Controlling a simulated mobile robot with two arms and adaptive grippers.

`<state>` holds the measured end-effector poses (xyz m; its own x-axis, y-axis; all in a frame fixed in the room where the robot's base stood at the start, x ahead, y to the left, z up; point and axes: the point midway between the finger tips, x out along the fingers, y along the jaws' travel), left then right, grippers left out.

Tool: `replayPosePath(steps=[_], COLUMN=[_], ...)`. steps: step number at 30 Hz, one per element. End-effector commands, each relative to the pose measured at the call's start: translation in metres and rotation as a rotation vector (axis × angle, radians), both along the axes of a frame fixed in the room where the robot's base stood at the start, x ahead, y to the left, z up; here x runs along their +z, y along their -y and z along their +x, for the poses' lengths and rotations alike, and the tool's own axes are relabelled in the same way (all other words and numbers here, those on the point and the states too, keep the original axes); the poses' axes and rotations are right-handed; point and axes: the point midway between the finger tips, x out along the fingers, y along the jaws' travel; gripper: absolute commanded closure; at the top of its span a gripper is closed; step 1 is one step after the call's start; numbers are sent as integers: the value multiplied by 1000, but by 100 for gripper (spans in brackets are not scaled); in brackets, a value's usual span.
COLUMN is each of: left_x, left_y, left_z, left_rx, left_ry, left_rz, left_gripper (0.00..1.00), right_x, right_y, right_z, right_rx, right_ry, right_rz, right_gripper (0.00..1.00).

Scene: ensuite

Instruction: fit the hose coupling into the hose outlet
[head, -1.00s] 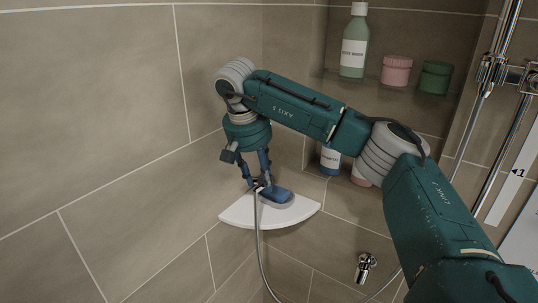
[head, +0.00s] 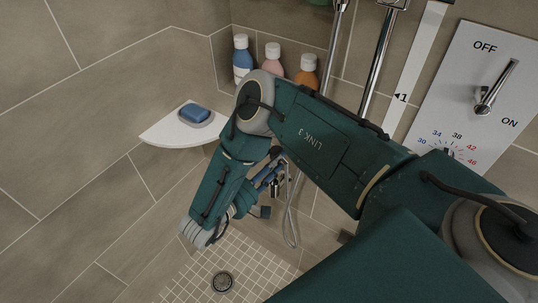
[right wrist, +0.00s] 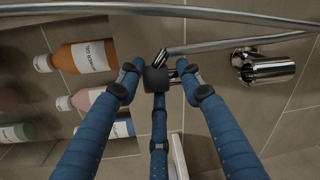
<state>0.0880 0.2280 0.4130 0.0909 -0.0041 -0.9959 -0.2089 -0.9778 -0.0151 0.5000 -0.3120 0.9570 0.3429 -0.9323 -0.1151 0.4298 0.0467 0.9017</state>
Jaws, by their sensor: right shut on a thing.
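My right gripper (head: 272,172) is low by the wall in the head view, partly covered by my own arm. In the right wrist view its blue fingers (right wrist: 158,80) are closed together on the hose coupling (right wrist: 161,57), a small chrome end mostly hidden by the dark fingertips. The silver hose (right wrist: 235,42) runs from there to the right; it hangs in a loop in the head view (head: 290,228). The chrome hose outlet (right wrist: 267,67) is on the tiled wall, right of the gripper and apart from the coupling. My left gripper is not in view.
A white corner shelf (head: 165,135) holds a blue soap dish (head: 195,113). Bottles, including an orange one (head: 306,72), stand in the niche beside my arm. A shower control panel (head: 455,110) and rail are at right. The floor has a drain (head: 222,281).

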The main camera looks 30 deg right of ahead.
Motion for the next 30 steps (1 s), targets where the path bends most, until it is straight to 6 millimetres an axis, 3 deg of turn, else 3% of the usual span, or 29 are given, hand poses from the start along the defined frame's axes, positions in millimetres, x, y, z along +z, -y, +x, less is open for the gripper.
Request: replayPosePath(steps=[14, 30], left_x=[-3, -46], left_y=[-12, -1], left_z=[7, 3], left_rx=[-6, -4], left_ry=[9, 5], left_rz=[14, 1], left_gripper=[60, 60], right_x=[1, -46], right_y=[0, 0], right_z=[1, 0], right_rx=[5, 3], right_ry=[-9, -9], right_rz=[-6, -6], right_gripper=[91, 91])
